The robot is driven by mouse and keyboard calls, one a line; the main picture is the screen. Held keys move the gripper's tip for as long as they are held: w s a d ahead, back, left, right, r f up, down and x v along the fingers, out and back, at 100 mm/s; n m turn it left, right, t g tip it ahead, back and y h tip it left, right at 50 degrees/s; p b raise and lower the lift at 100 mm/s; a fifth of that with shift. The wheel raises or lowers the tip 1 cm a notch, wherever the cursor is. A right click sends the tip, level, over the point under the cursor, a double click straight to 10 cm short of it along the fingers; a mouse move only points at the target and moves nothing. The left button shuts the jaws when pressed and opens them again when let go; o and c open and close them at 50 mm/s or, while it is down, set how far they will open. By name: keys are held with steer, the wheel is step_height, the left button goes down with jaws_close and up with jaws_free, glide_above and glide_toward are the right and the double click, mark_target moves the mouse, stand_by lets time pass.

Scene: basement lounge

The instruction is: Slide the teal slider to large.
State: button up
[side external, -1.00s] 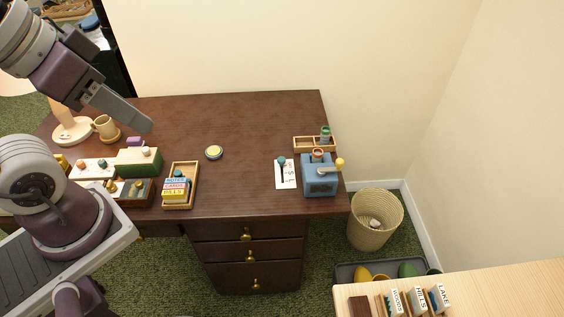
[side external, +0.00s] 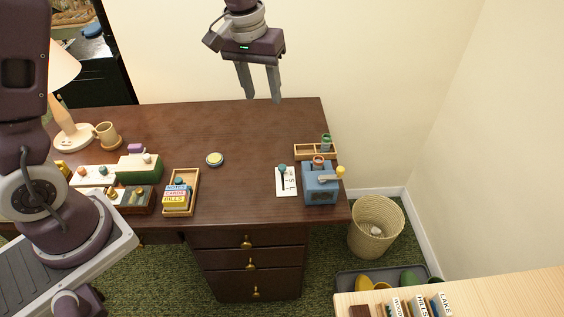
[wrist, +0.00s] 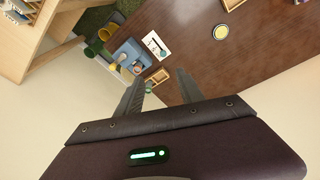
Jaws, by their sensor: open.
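The teal slider (side external: 282,169) is a small round knob at the upper left of a white labelled card (side external: 287,188) on the desk. The card's lettering is too small to read surely. In the wrist view the card (wrist: 155,44) lies beyond my fingers, with the teal knob on it. My gripper (side external: 259,98) is open and empty, pointing down, high above the back of the desk. It is up and to the left of the slider in the side view, well apart from it. My open fingers (wrist: 159,85) also show in the wrist view.
A blue box with a yellow-knobbed crank (side external: 320,187) stands right beside the card. A wooden tray (side external: 303,152) with a green-topped jar is behind it. A yellow disc (side external: 214,159) lies left on the desk. The desk (side external: 240,190) between disc and card is clear.

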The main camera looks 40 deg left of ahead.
steer(key=n+g, duration=0.1)
glide_toward(282, 167)
steer(key=shift+n+g, duration=0.5)
steer(key=f, duration=0.5)
steer(key=w+f, duration=0.1)
steer(key=f, duration=0.2)
steer(key=shift+d, duration=0.1)
jaws_close()
steer(key=shift+s, duration=0.1)
